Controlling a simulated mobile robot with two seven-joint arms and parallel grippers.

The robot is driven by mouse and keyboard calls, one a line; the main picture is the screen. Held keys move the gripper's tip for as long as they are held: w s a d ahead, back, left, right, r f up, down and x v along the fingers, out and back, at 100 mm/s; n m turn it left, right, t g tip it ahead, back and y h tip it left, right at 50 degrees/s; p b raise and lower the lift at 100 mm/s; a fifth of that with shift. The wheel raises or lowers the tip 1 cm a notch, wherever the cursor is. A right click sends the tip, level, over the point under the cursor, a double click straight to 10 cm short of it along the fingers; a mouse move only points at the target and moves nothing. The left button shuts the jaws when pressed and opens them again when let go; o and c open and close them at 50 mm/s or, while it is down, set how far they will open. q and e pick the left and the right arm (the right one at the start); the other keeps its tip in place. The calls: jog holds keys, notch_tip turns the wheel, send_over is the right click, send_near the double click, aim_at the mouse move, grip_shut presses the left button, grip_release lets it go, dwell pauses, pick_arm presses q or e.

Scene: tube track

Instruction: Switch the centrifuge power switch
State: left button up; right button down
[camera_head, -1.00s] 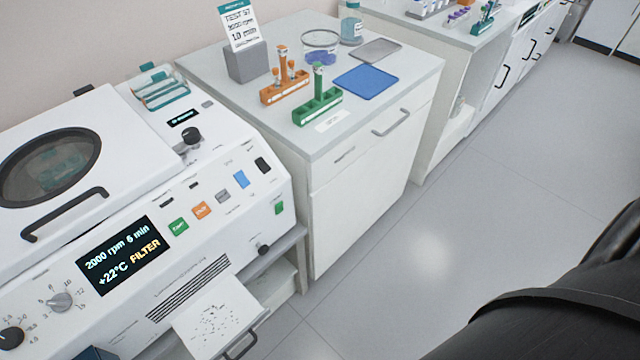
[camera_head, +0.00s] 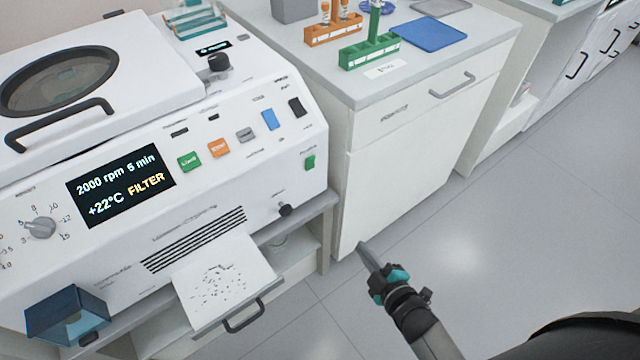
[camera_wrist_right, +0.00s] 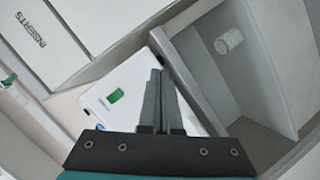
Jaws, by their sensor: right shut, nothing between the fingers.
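The centrifuge (camera_head: 225,185) is a white machine at the left in the head view, with a dark round window in its lid and a lit display reading "2000 rpm 5 min +22°C FILTER". The green switch also shows in the right wrist view (camera_wrist_right: 115,96), left of the fingers. My right gripper (camera_head: 363,248) is shut and empty, in front of the cabinet, below and to the right of the switch and apart from it. Its closed fingers (camera_wrist_right: 160,75) point up in the wrist view. My left gripper is not in view.
A pulled-out tray (camera_head: 225,275) with dark specks and a handle juts out below the panel. A white cabinet (camera_head: 400,185) stands right of the centrifuge, with orange (camera_head: 333,32) and green (camera_head: 370,50) tube racks on top. The floor at the right is clear.

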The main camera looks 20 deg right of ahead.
aim_at(311, 161)
pick_arm(q)
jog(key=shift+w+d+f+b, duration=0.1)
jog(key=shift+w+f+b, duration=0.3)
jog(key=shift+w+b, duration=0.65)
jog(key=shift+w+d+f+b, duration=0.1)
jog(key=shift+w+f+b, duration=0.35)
jog(key=shift+b, duration=0.95)
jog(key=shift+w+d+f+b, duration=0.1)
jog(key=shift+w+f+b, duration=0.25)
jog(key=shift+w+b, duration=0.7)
pick_arm(e)
jog(key=w+r+n+t+y, duration=0.3)
jog(key=r+n+t+y, duration=0.1)
jog(key=r+n, duration=0.6)
jog(key=shift+w+a+y, duration=0.25)
jog(key=shift+a+y, duration=0.15)
jog(key=shift+a, duration=0.05)
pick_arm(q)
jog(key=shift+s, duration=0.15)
pick_arm(e)
jog(key=shift+w, duration=0.1)
